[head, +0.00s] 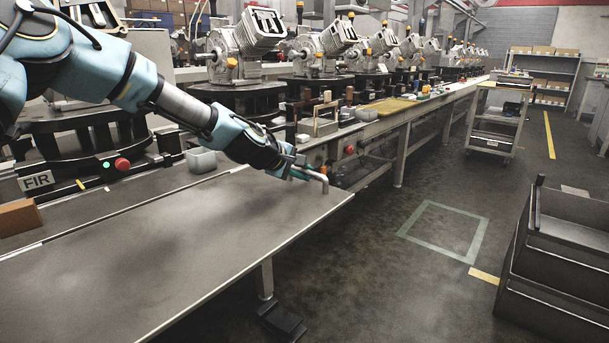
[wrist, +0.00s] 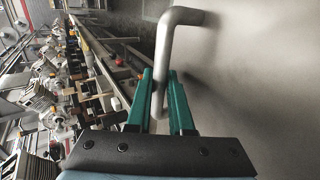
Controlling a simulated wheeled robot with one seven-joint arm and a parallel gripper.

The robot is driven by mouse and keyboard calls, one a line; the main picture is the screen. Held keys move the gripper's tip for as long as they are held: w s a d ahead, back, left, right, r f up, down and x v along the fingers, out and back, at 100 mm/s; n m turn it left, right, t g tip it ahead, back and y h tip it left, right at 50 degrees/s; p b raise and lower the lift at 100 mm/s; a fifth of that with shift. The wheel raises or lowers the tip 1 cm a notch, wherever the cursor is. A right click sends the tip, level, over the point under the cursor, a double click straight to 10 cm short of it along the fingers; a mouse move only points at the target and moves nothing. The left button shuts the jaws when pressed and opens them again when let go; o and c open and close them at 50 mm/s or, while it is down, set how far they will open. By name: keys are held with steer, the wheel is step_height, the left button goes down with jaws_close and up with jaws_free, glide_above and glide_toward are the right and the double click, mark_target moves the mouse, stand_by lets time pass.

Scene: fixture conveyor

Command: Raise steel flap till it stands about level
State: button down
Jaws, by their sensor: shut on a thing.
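The steel flap (head: 190,245) is a broad grey plate in the left foreground of the head view. It looks roughly level with the strip beyond its long seam; a slight tilt cannot be judged. A bent grey bar handle (head: 325,184) stands at its far right corner. My gripper (head: 308,175) reaches this corner from the upper left. In the wrist view, the teal fingers of my gripper (wrist: 160,76) are shut on the straight part of the handle (wrist: 163,50). The flap's grey face (wrist: 255,75) fills the right side there. The handle's far mount is partly hidden.
A metal leg (head: 265,278) stands below the flap's front edge. The conveyor line (head: 400,125) with several machines runs back behind my arm. Dark bins (head: 555,250) stand at the right, and a cart (head: 498,120) farther back. The floor between is clear.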

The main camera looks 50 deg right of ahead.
steer(key=shift+w+r, duration=0.15)
steer(key=shift+r, duration=0.05)
steer(key=c, duration=1.1)
jaws_free()
steer(key=shift+f, duration=0.1)
steer(key=v, duration=1)
steer(key=shift+a+r, duration=0.2)
steer(key=shift+a, duration=0.1)
